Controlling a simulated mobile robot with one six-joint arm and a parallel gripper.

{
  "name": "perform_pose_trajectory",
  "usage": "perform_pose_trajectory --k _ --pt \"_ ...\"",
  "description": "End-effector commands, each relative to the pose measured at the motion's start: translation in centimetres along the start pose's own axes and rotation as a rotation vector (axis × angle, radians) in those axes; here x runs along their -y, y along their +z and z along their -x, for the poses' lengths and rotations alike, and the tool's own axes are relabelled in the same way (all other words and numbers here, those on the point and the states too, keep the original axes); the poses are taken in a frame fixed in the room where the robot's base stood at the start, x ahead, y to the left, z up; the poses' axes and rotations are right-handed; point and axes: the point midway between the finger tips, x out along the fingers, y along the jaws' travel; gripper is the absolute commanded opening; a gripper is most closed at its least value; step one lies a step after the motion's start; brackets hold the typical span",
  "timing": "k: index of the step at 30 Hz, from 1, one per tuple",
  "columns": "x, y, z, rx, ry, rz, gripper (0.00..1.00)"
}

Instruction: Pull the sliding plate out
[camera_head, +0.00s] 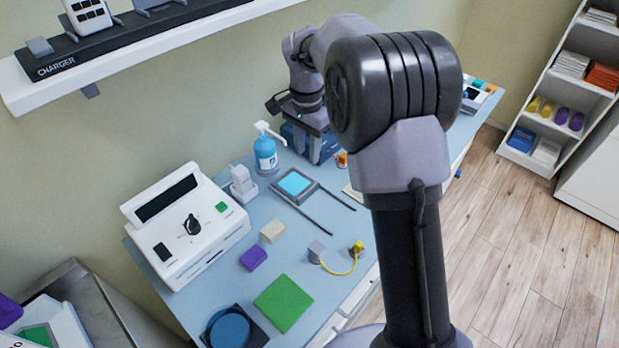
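A light blue square plate (295,183) in a dark frame, which I take to be the sliding plate, lies on the blue table top. Two thin dark rails (303,217) run from it toward the table's front edge. My gripper (318,154) points down over the table, behind and to the right of the plate, apart from it in the picture. My own arm partly covers that area, and the fingers are too small and dark to show whether they are open or shut.
A blue pump bottle (265,152) stands behind the plate. A white console (187,226) stands at the left. A yellow cable (345,268), a purple block (253,257) and a green square (283,303) lie nearer the front. A charger shelf (150,42) overhangs the back left.

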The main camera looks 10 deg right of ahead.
Motion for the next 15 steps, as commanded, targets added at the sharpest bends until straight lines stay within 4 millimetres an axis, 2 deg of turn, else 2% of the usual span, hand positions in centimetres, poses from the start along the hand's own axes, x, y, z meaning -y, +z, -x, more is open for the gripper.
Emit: perform_pose_trajectory --k 1,6,10,15 --pt "-0.1 0.1 -2.3 0.003 0.004 0.001 0.33" --pt "-0.1 0.1 -7.6 0.003 0.003 0.001 0.33" --pt "-0.1 0.1 -11.0 0.002 0.003 0.001 0.33" --pt "-0.1 0.1 -13.5 0.002 0.001 0.001 0.33"
